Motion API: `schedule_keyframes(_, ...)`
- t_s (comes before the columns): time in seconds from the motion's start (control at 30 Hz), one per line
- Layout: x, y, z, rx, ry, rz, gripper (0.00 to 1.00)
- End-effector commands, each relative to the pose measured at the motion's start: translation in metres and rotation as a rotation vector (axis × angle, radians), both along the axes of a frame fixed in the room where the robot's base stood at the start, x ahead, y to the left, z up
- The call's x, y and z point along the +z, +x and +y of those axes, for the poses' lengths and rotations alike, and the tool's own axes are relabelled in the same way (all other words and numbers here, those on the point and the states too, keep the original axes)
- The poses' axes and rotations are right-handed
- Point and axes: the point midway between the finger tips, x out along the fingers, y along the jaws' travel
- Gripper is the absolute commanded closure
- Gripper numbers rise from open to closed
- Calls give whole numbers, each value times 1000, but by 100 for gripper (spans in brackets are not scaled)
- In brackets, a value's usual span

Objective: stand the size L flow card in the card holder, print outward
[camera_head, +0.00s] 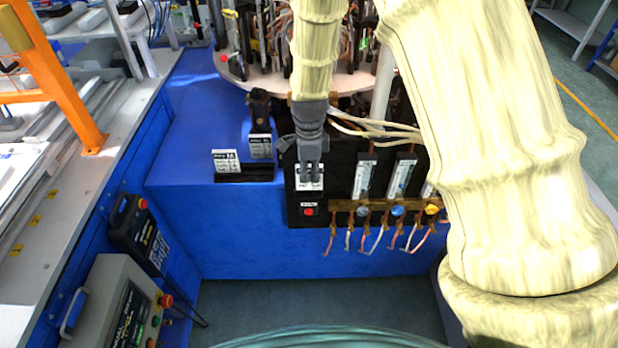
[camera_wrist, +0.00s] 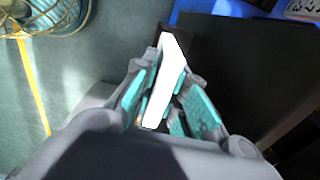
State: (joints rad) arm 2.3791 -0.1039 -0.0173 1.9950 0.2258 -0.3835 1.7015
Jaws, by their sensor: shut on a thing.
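My gripper (camera_head: 310,175) points down in front of the black panel and is shut on a white printed card (camera_head: 309,185). In the wrist view the card (camera_wrist: 166,75) shows as a narrow white strip between the two teal-padded fingers (camera_wrist: 168,108). Its print is too small to read, so I cannot tell its size letter. A low black card holder (camera_head: 258,173) lies on the blue top, left of my gripper. A white printed card (camera_head: 226,162) stands at its left end; a second card (camera_head: 260,146) stands behind.
The black panel (camera_head: 342,160) carries flow meters (camera_head: 364,176), a red button (camera_head: 309,211) and coloured knobs with hoses. A round platform with machinery stands behind. The blue top (camera_head: 185,150) is clear left of the cards. A control box (camera_head: 110,305) stands at lower left.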

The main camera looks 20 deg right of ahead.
Motion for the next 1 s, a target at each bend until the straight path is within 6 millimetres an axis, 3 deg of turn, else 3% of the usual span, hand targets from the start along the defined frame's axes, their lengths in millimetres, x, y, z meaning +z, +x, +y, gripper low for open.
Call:
schedule_keyframes(0.43, -32, -1, 0, 1, 0, 1, 100)
schedule_keyframes(0.87, -38, 0, 0, 0, 0, -1, 100)
schedule_keyframes(0.9, -37, 0, 0, 1, 0, -1, 79)
schedule_keyframes(1.0, -37, 0, 0, 1, 0, -1, 65)
